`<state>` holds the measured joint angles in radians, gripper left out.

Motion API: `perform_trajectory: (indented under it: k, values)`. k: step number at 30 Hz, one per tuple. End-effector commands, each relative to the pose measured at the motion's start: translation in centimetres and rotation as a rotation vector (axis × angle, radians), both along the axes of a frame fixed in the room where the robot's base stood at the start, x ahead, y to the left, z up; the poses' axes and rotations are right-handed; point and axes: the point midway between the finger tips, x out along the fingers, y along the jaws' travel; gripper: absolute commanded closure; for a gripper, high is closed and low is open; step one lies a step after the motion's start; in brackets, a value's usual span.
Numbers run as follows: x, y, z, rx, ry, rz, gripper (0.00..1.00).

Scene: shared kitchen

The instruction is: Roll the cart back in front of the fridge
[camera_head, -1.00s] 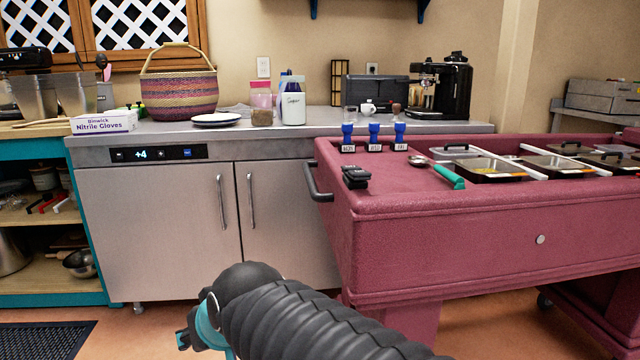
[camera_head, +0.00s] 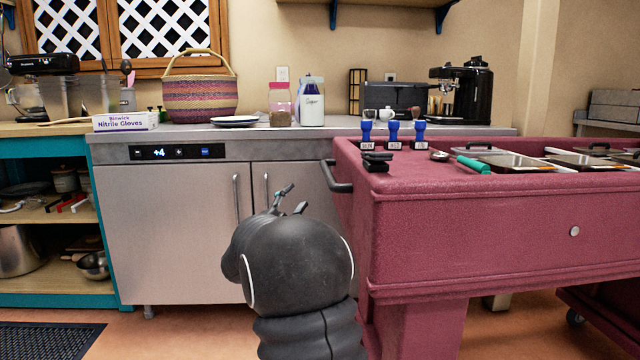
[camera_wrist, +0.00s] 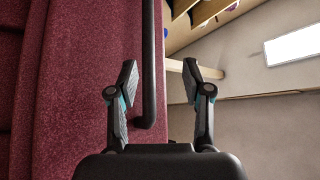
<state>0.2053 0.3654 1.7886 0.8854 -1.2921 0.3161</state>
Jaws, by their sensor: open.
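The maroon cart (camera_head: 480,235) stands at the right in the head view, partly in front of the steel counter. Its black handle (camera_head: 335,177) sticks out from its left end. The steel fridge (camera_head: 170,225), with a +4 display and two doors, is left of the cart under the counter. My gripper (camera_head: 287,198) is left of the handle in the head view, mostly hidden behind my wrist. In the wrist view my gripper (camera_wrist: 160,75) is open, with the handle (camera_wrist: 149,60) showing between the fingers, closer to the left one. I cannot tell its depth or any contact.
A teal shelf (camera_head: 60,298) stands at the left, with a black mat (camera_head: 50,342) on the floor. The floor before the fridge's left door is clear.

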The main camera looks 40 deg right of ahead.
Motion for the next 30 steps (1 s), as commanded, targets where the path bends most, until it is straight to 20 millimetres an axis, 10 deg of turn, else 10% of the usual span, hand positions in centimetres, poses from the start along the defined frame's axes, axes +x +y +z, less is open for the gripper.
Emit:
perform_trajectory:
  k: [8,30]
  values:
    - [-0.8,-2.2,-1.1,-0.018,-0.061,-0.105,0.50]
    - [2.7,-12.5,3.6,-0.017,-0.058,-0.102,0.50]
